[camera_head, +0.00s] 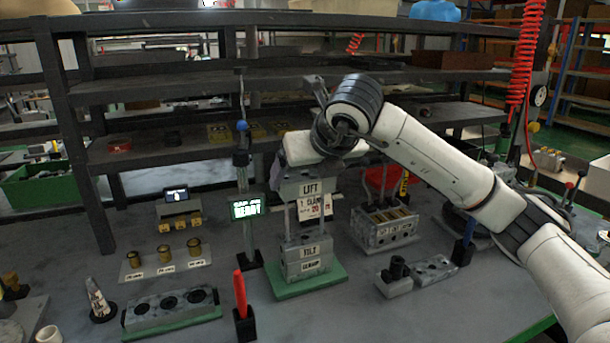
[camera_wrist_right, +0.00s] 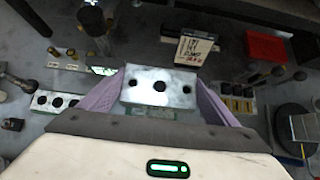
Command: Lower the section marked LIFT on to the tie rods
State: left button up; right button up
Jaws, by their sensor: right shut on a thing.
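The grey section marked LIFT (camera_head: 311,188) is in the middle of the head view, level, above the lower valve block (camera_head: 308,264) on its green base. It also shows in the right wrist view (camera_wrist_right: 159,88), with a row of holes in its top face. My right gripper (camera_head: 311,170) is shut on it from above, its lilac fingers on both sides in the wrist view. The tie rods (camera_head: 288,222) stand up from the lower block towards the section's underside. I cannot tell whether their tips are in its holes. My left gripper is out of view.
A card (camera_head: 314,207) shows behind the rods. A lit green sign (camera_head: 246,207) stands close left. Another valve block (camera_head: 384,228) is at right, and a red-handled tool in a holder (camera_head: 241,295) is front left. The dark shelf (camera_head: 180,140) runs behind.

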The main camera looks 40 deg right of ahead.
aim_at(305, 189)
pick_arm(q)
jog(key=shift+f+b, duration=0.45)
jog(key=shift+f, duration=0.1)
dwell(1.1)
pick_arm(e)
jog(key=shift+r, duration=0.1)
dwell(0.3)
pick_arm(q)
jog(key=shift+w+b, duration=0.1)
jog(key=shift+b, duration=0.2)
pick_arm(e)
jog(key=shift+f, duration=0.35)
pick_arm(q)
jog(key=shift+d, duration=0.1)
pick_arm(e)
jog(key=shift+f, duration=0.2)
pick_arm(q)
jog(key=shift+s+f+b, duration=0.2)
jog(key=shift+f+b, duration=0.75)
jog(key=shift+b, duration=0.25)
pick_arm(e)
jog(key=shift+f, duration=1.1)
pick_arm(q)
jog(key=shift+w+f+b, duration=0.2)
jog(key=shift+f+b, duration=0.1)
jog(key=shift+b, duration=0.3)
pick_arm(e)
jog(key=shift+f, duration=0.75)
